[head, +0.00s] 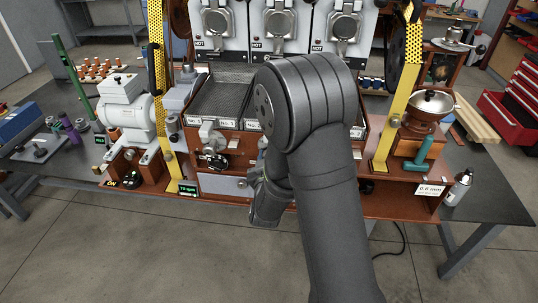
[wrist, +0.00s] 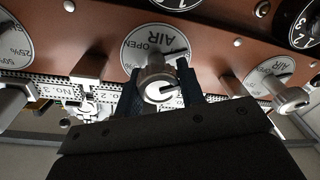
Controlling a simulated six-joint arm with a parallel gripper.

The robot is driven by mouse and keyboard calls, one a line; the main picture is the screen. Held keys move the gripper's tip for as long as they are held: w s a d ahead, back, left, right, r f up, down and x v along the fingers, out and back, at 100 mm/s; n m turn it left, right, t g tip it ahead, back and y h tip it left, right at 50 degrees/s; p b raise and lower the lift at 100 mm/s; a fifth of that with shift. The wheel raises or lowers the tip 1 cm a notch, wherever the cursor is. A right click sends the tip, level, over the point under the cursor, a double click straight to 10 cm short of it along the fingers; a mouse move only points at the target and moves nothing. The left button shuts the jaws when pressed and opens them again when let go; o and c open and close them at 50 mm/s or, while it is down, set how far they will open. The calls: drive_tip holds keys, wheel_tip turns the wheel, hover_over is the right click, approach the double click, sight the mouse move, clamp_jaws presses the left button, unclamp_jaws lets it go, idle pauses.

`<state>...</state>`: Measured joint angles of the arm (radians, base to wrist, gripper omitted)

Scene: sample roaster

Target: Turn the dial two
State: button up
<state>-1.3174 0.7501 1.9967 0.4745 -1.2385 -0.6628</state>
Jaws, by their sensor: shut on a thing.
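In the wrist view, the middle dial has a round white plate marked AIR and OPEN (wrist: 150,42) on a brown panel. Its silver knob (wrist: 158,68) sticks out toward me, with a dark pointer mark on its end. My gripper (wrist: 161,91) is shut on this knob, one dark finger on each side. A small tag reading No.2 lies near this dial, left of the fingers. In the head view, my gripper (head: 264,196) is low at the panel front, and my arm hides the held knob.
Similar dials flank it in the wrist view: a left knob (wrist: 13,100) and a right knob (wrist: 288,98), both close to my gripper. In the head view, a yellow post (head: 394,128) stands right of my arm.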

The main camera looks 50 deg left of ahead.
drive_tip(key=o, duration=1)
drive_tip(key=v, duration=1.7)
drive_tip(key=shift+s+d, duration=0.15)
drive_tip(key=shift+s, duration=0.05)
drive_tip(key=x, duration=1.7)
drive_tip(key=shift+w, duration=0.2)
